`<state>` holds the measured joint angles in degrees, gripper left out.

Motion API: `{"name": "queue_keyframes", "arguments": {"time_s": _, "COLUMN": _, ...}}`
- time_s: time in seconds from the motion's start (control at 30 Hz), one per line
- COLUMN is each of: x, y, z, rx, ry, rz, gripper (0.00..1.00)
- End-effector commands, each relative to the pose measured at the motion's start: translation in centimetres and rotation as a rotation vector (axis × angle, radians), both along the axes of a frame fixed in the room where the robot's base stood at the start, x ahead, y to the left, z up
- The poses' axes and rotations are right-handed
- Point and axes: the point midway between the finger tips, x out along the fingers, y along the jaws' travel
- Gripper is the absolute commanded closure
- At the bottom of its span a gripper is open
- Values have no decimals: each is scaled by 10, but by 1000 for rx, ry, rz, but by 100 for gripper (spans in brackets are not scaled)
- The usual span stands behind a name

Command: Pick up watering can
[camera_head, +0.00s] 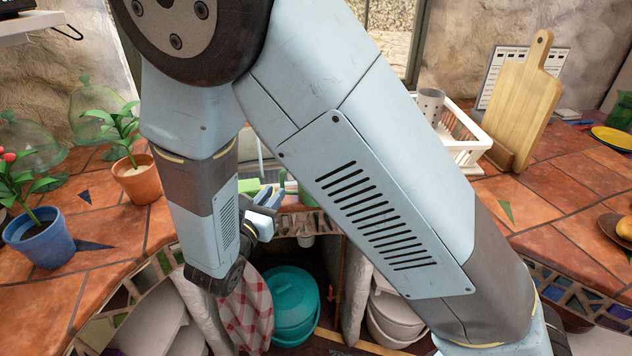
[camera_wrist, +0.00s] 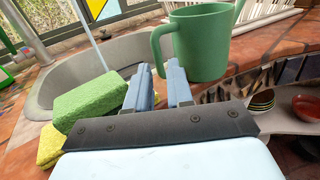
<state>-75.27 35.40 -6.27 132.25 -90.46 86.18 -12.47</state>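In the head view, my gripper (camera_head: 268,197) is small and partly hidden by my arm.
A green sponge (camera_wrist: 90,103) and a yellow sponge (camera_wrist: 50,145) lie left of my gripper by the grey sink (camera_wrist: 120,55). A white dish rack (camera_head: 468,150) and potted plants (camera_head: 138,178) stand on the tiled counter.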

Motion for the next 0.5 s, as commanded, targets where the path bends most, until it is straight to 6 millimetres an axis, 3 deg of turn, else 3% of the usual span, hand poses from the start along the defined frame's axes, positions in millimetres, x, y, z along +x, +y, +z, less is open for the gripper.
{"name": "queue_keyframes", "arguments": {"time_s": 0.27, "x": 13, "y": -4, "z": 0, "rx": 0, "ry": -1, "rz": 0, "gripper": 79}}
{"name": "queue_keyframes", "arguments": {"time_s": 0.5, "x": 41, "y": -11, "z": -3, "rx": 0, "ry": -1, "rz": -3, "gripper": 79}}
